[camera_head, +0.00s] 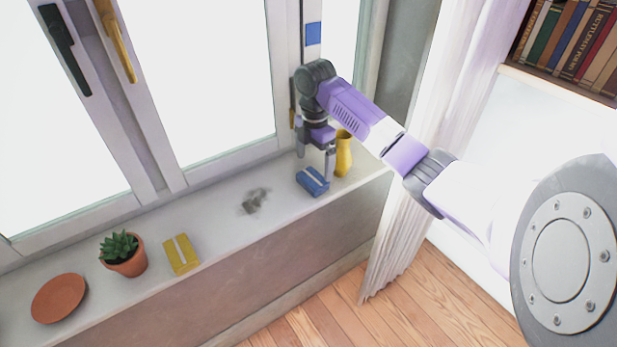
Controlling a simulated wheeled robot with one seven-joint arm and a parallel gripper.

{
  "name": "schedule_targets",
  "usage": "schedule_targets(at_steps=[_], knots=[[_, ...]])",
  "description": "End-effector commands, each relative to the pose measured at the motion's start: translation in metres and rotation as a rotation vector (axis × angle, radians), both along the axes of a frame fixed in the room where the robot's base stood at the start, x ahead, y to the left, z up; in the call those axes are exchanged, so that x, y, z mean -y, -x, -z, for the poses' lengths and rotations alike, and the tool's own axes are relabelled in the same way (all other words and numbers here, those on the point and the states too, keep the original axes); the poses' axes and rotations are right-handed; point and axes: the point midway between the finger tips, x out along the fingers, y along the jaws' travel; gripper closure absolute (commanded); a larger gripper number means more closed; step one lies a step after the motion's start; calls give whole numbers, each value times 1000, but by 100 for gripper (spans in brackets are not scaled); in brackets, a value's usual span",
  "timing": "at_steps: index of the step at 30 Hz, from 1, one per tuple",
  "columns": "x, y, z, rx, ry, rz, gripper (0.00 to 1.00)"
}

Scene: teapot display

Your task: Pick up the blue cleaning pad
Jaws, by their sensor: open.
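The blue cleaning pad (311,182) lies on the white window sill, toward its right end. It has a pale strip across its top. My gripper (315,168) points down over the pad with its fingers open. The right finger comes down close to the pad's right side, and the left finger ends higher, above and left of the pad. I cannot tell whether either finger touches the pad.
A yellow vase (343,155) stands just right of my gripper. A grey dirt smudge (254,200) marks the sill (217,212). Further left are a yellow pad (181,255), a potted succulent (123,256) and a terracotta saucer (58,298). A white curtain (400,245) hangs at right.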

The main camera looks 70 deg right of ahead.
Motion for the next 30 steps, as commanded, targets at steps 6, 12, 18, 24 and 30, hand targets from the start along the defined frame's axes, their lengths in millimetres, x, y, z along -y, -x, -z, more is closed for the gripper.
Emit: schedule_targets(at_steps=[6,12,18,24,30], knots=[[0,0,22,-1,0,1,0],[1,-4,50,-2,-1,1,0],[1,-4,68,1,2,0,0],[1,-4,69,1,2,0,0],[1,-4,69,1,2,0,33]])
